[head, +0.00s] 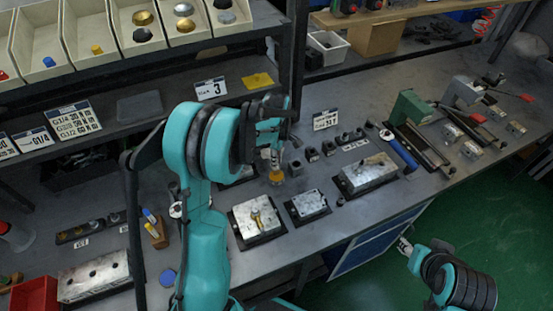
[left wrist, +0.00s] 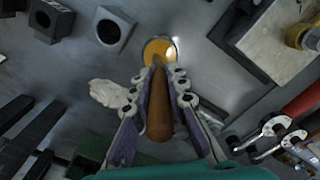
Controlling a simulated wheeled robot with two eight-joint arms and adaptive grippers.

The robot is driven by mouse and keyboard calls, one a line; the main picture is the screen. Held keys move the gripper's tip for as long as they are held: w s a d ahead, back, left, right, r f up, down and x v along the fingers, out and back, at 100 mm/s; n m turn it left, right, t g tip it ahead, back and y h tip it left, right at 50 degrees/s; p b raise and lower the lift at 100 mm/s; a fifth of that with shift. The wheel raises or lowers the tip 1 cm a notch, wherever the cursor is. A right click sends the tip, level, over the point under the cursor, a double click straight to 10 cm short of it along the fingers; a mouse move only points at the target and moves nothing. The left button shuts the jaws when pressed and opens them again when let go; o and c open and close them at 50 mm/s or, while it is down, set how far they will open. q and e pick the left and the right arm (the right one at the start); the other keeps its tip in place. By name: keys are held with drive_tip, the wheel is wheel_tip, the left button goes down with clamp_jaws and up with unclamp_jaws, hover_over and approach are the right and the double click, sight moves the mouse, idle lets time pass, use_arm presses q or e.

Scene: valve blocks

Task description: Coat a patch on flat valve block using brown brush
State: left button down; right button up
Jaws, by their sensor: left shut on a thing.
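My left gripper (head: 273,160) is shut on the brown brush (left wrist: 160,115), whose handle stands between the fingers in the left wrist view. The brush's far end reaches a round amber pot (left wrist: 159,50), also visible in the head view (head: 276,177). I cannot tell how deep the tip is. A flat metal block (head: 309,204) on a dark base lies right of the block with a brass fitting (head: 257,218); I take it as the flat valve block. No coated patch is discernible on it. My right gripper (head: 404,246) is low at the right, off the bench; its fingers are unclear.
A longer metal block (head: 368,175) and a blue-handled tool (head: 398,150) lie to the right. Small dark square parts (head: 312,154) stand near the pot. A red bin (head: 34,296) is at lower left. Shelf bins line the back left.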

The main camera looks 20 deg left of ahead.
use_arm(q)
drive_tip(key=shift+f+b, duration=0.5)
idle(2.0)
drive_tip(key=shift+r, duration=0.1)
drive_tip(key=shift+r+p, duration=0.5)
drive_tip(key=shift+r, duration=0.05)
drive_tip(key=shift+r+p, duration=1.9)
drive_tip(key=shift+r, duration=1)
drive_tip(key=shift+f, duration=0.1)
